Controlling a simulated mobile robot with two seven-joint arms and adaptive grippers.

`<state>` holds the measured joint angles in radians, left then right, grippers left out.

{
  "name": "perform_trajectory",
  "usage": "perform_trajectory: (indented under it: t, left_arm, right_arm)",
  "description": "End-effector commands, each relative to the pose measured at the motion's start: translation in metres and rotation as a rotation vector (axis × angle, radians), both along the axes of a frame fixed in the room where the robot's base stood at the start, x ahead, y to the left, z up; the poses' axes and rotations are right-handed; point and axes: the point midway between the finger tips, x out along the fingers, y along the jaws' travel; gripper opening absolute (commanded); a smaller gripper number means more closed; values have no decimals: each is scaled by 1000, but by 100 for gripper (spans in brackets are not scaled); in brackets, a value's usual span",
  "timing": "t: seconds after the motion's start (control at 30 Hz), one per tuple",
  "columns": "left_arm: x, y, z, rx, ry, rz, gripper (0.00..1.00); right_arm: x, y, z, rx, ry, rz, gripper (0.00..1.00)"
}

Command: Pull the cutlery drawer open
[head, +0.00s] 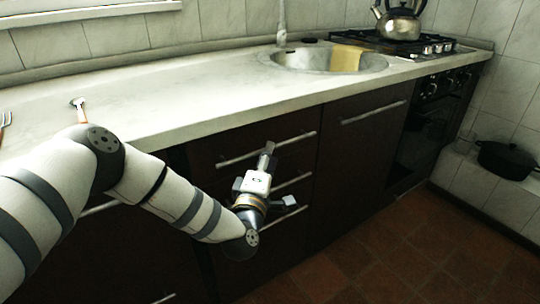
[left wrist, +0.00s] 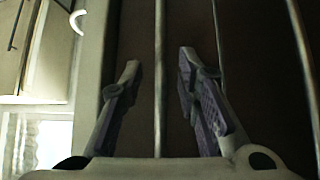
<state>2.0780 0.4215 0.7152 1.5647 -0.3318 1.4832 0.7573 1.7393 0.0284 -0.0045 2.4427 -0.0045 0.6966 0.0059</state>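The drawer stack is a dark brown front under the counter, with several pale bar handles. The top drawer (head: 229,148) has a long bar handle (head: 232,160) and looks shut, flush with the front. No mark shows which drawer holds cutlery. My left gripper (head: 279,176) is in front of the stack, fingers spread and empty. In the left wrist view the open fingers (left wrist: 158,80) stand either side of a bar handle (left wrist: 158,110), apparently the top one, without visibly touching it. My right gripper is out of view.
The pale countertop (head: 180,95) overhangs the drawers. A sink (head: 325,62) with a yellowish cloth (head: 346,58) and a stove with a kettle (head: 399,20) stand to the right. A black pot (head: 507,160) is at far right. The tiled floor (head: 380,250) before the cabinets is clear.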

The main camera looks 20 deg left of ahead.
Motion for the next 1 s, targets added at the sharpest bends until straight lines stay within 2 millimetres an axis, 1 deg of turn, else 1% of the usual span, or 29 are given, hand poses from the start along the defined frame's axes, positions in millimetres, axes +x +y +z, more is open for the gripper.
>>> perform_trajectory:
  t: [0.03, 0.13, 0.37, 0.4, 0.47, 0.5, 0.53, 0.87, 1.0]
  left_arm:
    - [6, 1, 0, 0, 0, 1, 30]
    - [12, 2, 1, 0, 1, 0, 30]
    - [14, 1, 2, 0, 2, -1, 30]
    - [14, 1, 2, 0, 2, -1, 25]
    - [14, 1, 2, 0, 2, -1, 12]
    - [14, 1, 2, 0, 2, -1, 3]
    - [14, 1, 2, 0, 2, -1, 0]
    - [13, 0, 1, 1, 2, -2, 0]
    - [9, -5, 2, 0, 4, -4, 0]
  right_arm:
    - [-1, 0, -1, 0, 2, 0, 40]
    - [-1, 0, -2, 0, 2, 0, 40]
    - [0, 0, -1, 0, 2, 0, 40]
    - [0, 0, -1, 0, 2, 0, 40]
    - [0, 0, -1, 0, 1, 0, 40]
    - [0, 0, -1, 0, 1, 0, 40]
    - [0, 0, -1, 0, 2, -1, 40]
    - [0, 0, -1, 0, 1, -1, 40]
    - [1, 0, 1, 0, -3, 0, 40]
